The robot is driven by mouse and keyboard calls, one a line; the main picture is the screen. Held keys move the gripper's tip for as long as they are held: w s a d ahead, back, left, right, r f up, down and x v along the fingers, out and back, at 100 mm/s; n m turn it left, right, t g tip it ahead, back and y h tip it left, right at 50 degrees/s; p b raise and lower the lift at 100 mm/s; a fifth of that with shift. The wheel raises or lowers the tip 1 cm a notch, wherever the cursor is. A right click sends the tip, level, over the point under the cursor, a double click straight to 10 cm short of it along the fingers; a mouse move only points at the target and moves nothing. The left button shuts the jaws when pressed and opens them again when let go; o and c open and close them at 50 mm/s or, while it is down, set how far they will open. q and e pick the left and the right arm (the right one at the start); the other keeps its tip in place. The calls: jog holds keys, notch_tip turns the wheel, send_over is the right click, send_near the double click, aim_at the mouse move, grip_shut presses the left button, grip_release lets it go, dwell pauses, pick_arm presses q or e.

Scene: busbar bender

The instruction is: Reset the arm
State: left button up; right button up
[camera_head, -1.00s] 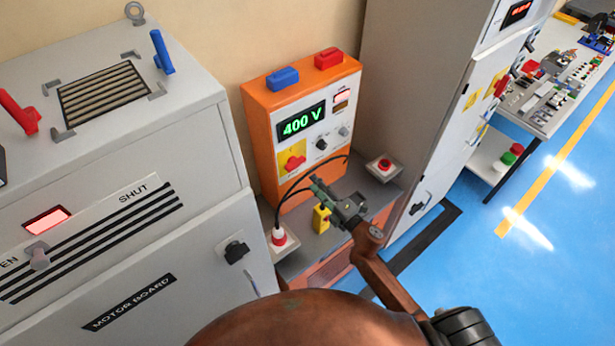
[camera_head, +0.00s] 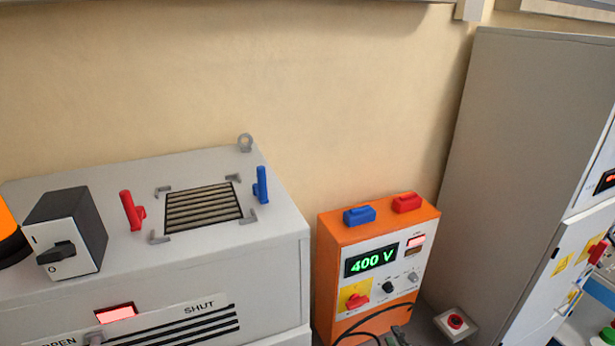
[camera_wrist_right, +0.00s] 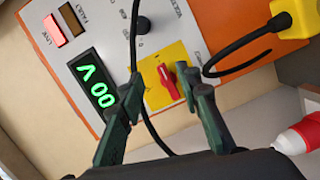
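My right gripper (camera_wrist_right: 163,88) is open in the right wrist view, its two dark green fingers apart in front of the orange power supply (camera_wrist_right: 215,30). The red rotary knob (camera_wrist_right: 168,83) on its yellow plate shows between the fingers; I cannot tell whether they touch it. A black cable runs down between the fingers. In the head view only a small tip of the right gripper (camera_head: 396,337) shows at the bottom edge, below the supply (camera_head: 335,290), whose green display (camera_head: 371,261) reads 400 V. My left gripper is not in view.
A grey motor board cabinet (camera_head: 270,265) with red and blue handles stands left. A black rotary switch box (camera_head: 66,235) sits on it. A red button box (camera_head: 456,322) lies right of the supply, before a tall grey cabinet (camera_head: 520,150). A yellow plug (camera_wrist_right: 295,15) is upper right in the wrist view.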

jog(key=s+d+f+m+g+h, duration=0.3)
jog(key=s+d+f+m, duration=0.1)
jog(key=s+d+m, duration=0.15)
jog(key=s+d+f+m+g+h, duration=0.3)
jog(key=s+d+f+m, duration=0.15)
jog(key=s+m, duration=0.2)
jog(key=s+a+f+m+g+y, duration=0.1)
jog(key=s+m+g, duration=0.1)
jog(key=s, duration=0.5)
jog(key=s+a+f+m+g+y, duration=0.1)
jog(key=s+f+g, duration=0.15)
jog(key=s, duration=0.35)
jog(key=s+a+f+m+g, duration=0.1)
jog(key=s+a+m+g, duration=0.15)
jog(key=s, duration=0.45)
notch_tip(320, 180, down, 36)
jog(key=g+b, duration=0.2)
jog(key=b, duration=0.7)
jog(key=s+f+b, duration=0.4)
jog(key=s+f, duration=0.6)
jog(key=f, duration=0.4)
jog(key=s+f+n+g+y+b, duration=0.1)
jog(key=s+f+b, duration=0.3)
jog(key=s+f, duration=0.7)
notch_tip(320, 180, down, 4)
jog(key=shift+a+f, duration=0.15)
jog(key=shift+a, duration=0.05)
